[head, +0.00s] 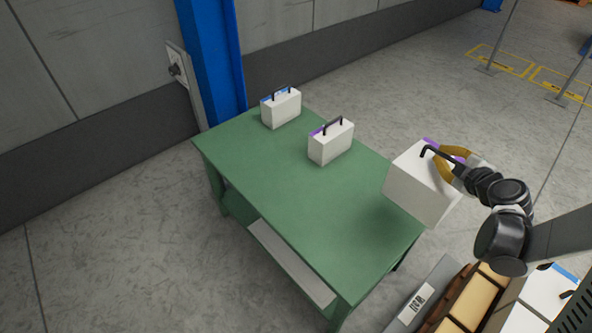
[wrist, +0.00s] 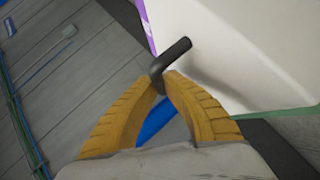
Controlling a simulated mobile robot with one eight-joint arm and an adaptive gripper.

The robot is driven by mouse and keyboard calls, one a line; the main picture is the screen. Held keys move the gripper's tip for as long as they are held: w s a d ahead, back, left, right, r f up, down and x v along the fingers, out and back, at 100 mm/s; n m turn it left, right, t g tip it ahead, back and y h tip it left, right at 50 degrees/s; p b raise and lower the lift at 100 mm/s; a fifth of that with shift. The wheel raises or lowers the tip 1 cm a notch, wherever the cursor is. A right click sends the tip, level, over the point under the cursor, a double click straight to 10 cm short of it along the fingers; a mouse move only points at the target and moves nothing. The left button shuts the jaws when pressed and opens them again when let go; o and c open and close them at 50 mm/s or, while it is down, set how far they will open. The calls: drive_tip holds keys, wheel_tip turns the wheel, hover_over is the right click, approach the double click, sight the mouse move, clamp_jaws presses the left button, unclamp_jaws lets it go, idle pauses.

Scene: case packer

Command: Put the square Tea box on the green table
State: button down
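The green table (head: 263,200) stands in the middle of the head view. A large white box (head: 416,186) with a purple top edge and a black handle hangs over the table's right end, seemingly a little above the top. My gripper (head: 447,160), with yellow fingers, is shut on its handle. In the wrist view the black handle (wrist: 170,62) sits between the tips of my gripper (wrist: 165,82), beside the white face of the box (wrist: 240,50). No label reading Tea is legible on it.
Two smaller white boxes with handles stand on the table, one with blue (head: 282,109) at the far end and one with purple (head: 331,142) nearer the middle. The table's near left part is clear. A blue post (head: 212,60) rises behind it. Several cartons (head: 480,295) lie at lower right.

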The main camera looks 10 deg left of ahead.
drive_tip(key=w+a+f+b, duration=0.3)
drive_tip(key=w+f, duration=0.3)
drive_tip(key=f, duration=0.2)
drive_tip(key=w+a+f+b, duration=0.2)
drive_tip(key=w+f, duration=0.3)
drive_tip(key=f, duration=0.4)
drive_tip(key=shift+w+a+b, duration=0.35)
drive_tip(key=shift+a+b, duration=0.05)
drive_tip(key=shift+b, duration=0.45)
drive_tip(key=c, duration=1.6)
unclamp_jaws()
drive_tip(key=shift+f, duration=0.1)
